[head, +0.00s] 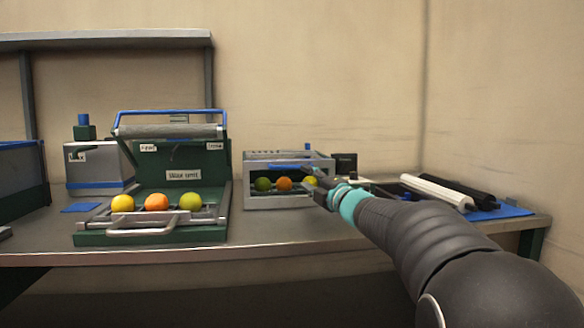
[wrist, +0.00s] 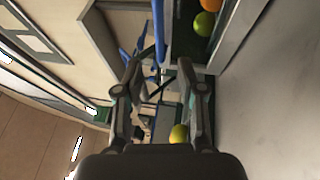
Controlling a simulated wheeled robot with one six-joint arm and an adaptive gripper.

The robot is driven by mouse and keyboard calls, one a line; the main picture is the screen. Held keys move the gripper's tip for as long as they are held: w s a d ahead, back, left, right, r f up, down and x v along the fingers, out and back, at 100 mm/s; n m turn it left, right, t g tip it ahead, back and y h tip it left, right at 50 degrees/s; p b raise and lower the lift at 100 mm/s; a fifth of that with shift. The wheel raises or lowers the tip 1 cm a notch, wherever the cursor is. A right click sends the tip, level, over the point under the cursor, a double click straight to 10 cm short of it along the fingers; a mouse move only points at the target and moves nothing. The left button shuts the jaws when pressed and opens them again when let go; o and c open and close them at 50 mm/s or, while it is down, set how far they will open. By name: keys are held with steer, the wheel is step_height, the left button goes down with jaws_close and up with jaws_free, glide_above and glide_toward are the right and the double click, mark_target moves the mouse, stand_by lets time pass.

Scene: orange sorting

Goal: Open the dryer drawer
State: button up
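The grey box-shaped unit (head: 288,202), which I take to be the dryer, stands mid-table. Green and orange fruit show in its front opening, and a blue bar (head: 285,167) runs across the front. My gripper (head: 312,178) is at the right part of this front and hides some of it. In the wrist view my gripper (wrist: 158,75) has its fingers apart, with nothing clearly held. A blue bar (wrist: 158,30) lies just beyond and between the fingertips; contact cannot be told. A yellow fruit (wrist: 178,133) shows beside one finger, and a green fruit (wrist: 204,24) lies farther along.
A green unit (head: 185,160) with a blue-topped roller stands left; its front tray (head: 150,237) holds yellow, orange and green fruit. White and black rollers (head: 440,192) lie on a blue mat (head: 505,211) at right. The table's front edge is clear.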

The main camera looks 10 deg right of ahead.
mark_target(292, 168)
steer(key=p+x, duration=0.1)
steer(key=x, duration=0.8)
steer(key=shift+w+a, duration=0.1)
steer(key=shift+w, duration=0.2)
jaws_close()
